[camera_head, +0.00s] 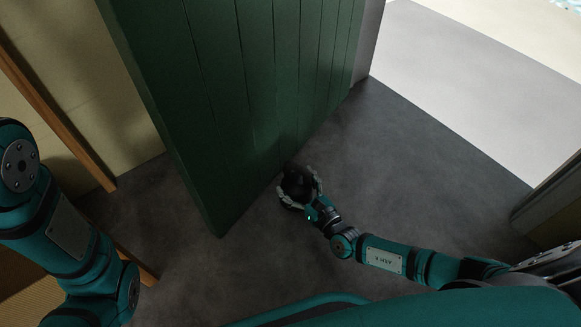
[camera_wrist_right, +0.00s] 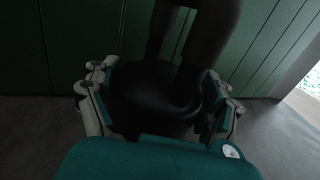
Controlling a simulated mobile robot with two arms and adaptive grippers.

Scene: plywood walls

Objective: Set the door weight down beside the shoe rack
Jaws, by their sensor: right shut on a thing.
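The door weight (camera_head: 298,183) is a dark, round block beside the lower part of the green door (camera_head: 262,80) in the head view. In the right wrist view the weight (camera_wrist_right: 158,92) shows a dark cylinder body with a tall loop handle on top. My right gripper (camera_head: 299,188) is shut on the weight, with fingers on both sides of its body. Whether the weight touches the floor or the door, I cannot tell. My left arm shows at the left, but its gripper is out of view. I cannot make out the shoe rack for sure.
The green door stands open over the dark grey floor (camera_head: 400,170). A doorway to a pale, bright floor (camera_head: 470,80) lies at the upper right. The grey floor right of the door is clear.

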